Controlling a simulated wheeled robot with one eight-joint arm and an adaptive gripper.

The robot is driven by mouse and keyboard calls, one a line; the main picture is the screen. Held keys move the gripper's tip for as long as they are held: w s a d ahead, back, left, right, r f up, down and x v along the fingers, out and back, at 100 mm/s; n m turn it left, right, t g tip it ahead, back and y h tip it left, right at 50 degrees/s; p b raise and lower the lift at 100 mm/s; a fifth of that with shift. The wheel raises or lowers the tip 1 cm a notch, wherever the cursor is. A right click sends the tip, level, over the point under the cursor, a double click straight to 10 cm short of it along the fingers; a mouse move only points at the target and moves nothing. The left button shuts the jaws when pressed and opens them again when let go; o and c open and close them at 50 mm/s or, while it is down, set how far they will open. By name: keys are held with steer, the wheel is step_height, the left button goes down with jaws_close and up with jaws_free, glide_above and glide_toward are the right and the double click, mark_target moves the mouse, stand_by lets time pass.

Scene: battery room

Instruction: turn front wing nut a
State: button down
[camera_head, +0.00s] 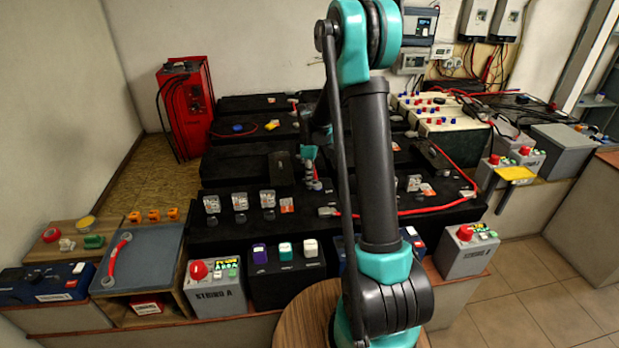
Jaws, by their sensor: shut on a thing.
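My gripper (315,184) is small in the view, left of my own upright arm link. It points down at the front black battery block (360,208), near the back edge of its top. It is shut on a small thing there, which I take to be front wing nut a. The jaws hide most of the nut, so its angle cannot be told. A red cable (410,211) with a grey end lug runs along the block's top, in front of the gripper and to its right. My arm hides part of the block's middle.
Clear-topped fittings (240,200) stand on the block, left of the gripper. Grey STRING A box (214,288) with a red knob stands in front. More black batteries (240,128) lie behind. A red cabinet (186,108) stands at back left. Open floor (530,300) lies right.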

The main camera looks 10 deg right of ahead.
steer(key=m, duration=1.4)
stand_by(0.5)
steer(key=c, duration=1.6)
jaws_free()
steer(key=shift+r, duration=0.1)
step_height(320, 180, up, 12)
